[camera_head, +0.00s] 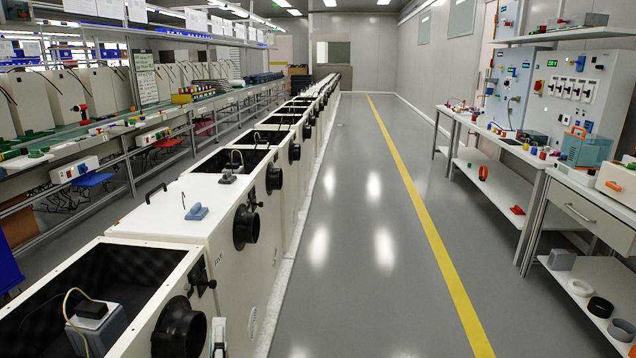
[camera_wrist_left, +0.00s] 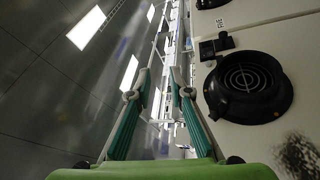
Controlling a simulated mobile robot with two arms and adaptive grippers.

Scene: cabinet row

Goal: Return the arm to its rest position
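My left gripper (camera_wrist_left: 160,80) shows in the left wrist view, with a green body and two fingers with teal pads. The fingers are apart with nothing between them, so it is open and empty. It is beside a white cabinet side (camera_wrist_left: 285,120) with a black round grilled port (camera_wrist_left: 245,86), on the right of that view. In the head view, a small pale part stands at the bottom edge beside the nearest cabinet's black port (camera_head: 180,328); I cannot tell whether it is my gripper. My right arm and gripper are not seen.
A row of white cabinets (camera_head: 190,225) runs away along the left. A blue-grey object (camera_head: 197,212) lies on one cabinet top. The grey aisle floor (camera_head: 350,220) with a yellow line (camera_head: 420,220) is clear. A workbench (camera_head: 500,135) with equipment stands at right.

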